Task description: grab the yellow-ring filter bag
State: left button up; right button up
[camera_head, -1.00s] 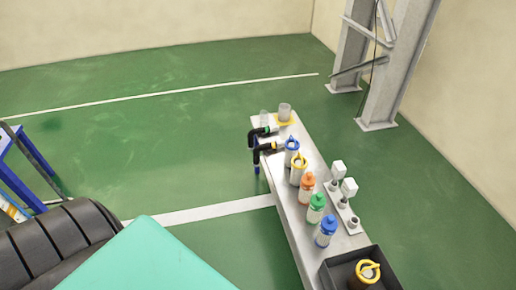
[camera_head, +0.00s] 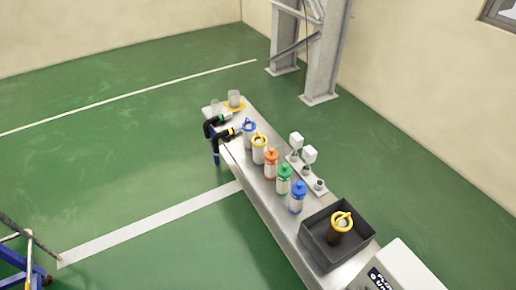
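Two items with yellow rings show in the head view. One yellow-ring item (camera_head: 341,221) with a dark brown body stands in a dark grey tray (camera_head: 312,240) at the near part of the bench. Another yellow-ring item (camera_head: 259,148), with a pale body, stands in the row of canisters farther back. I cannot tell for sure which of them is the filter bag. Neither of my grippers is in view.
A narrow metal bench (camera_head: 262,195) carries blue (camera_head: 297,196), green (camera_head: 284,179) and orange (camera_head: 271,163) topped canisters. Black bent pipes (camera_head: 215,127) stick out at its left edge. A white labelled box (camera_head: 398,270) stands at the near right. Green floor is open left of the bench.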

aim_at(259, 142)
jog(key=i+j+z, duration=0.15)
jog(key=z, duration=0.2)
jog(key=i+j+z, duration=0.1)
jog(key=j+z, duration=0.15)
jog(key=z, duration=0.15)
jog(key=i+j+z, duration=0.1)
jog(key=j+z, duration=0.25)
jog(key=l, duration=0.05)
